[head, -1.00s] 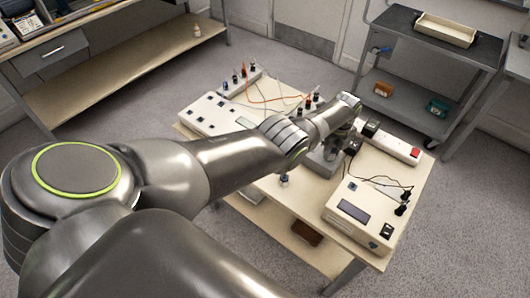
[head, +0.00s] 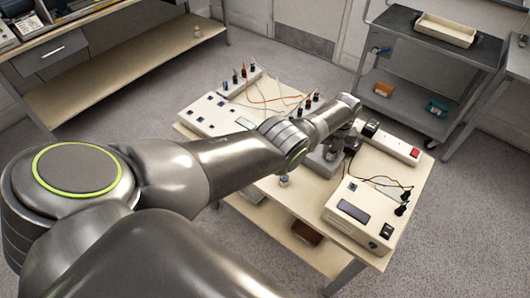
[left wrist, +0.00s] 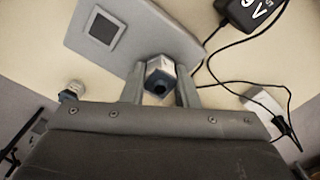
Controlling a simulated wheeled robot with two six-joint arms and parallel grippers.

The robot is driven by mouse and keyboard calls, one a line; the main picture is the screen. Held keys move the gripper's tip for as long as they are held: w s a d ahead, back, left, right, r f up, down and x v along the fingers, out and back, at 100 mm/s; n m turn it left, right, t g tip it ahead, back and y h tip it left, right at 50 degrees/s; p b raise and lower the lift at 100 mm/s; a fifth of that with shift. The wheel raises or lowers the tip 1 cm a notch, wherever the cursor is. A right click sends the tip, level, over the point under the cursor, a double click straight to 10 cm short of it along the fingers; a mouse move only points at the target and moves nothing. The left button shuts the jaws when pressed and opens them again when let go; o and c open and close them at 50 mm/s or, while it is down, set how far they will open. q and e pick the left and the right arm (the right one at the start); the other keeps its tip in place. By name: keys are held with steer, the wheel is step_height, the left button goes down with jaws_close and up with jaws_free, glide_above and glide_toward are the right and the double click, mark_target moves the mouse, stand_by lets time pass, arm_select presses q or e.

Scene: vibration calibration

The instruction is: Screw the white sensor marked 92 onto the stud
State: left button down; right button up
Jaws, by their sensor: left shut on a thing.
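My left gripper (left wrist: 160,88) is shut on a small six-sided sensor (left wrist: 160,72) with pale sides and a dark round opening facing the camera. I cannot read a number on it. In the left wrist view the sensor is over the near end of a grey block with a square dark panel (left wrist: 103,28). The block (head: 322,163) also shows in the head view under my left gripper. The stud is hidden, and I cannot tell whether the sensor touches it. A second small sensor (left wrist: 72,90) stands apart on the table. My right gripper is not in view.
A cream box with a display (head: 362,215) stands at the table's right front. A black adapter (left wrist: 245,12) and loose black cables lie beside the grey block. A white power strip (head: 395,147) and a panel with several sockets (head: 210,115) lie farther back.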

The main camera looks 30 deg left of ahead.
arm_select(q)
steer(key=shift+w+r, duration=0.1)
steer(key=shift+m, duration=2.2)
steer(key=c, duration=1.1)
jaws_free()
steer(key=shift+o, duration=0.2)
steer(key=shift+c, duration=0.2)
steer(key=n, duration=0.4)
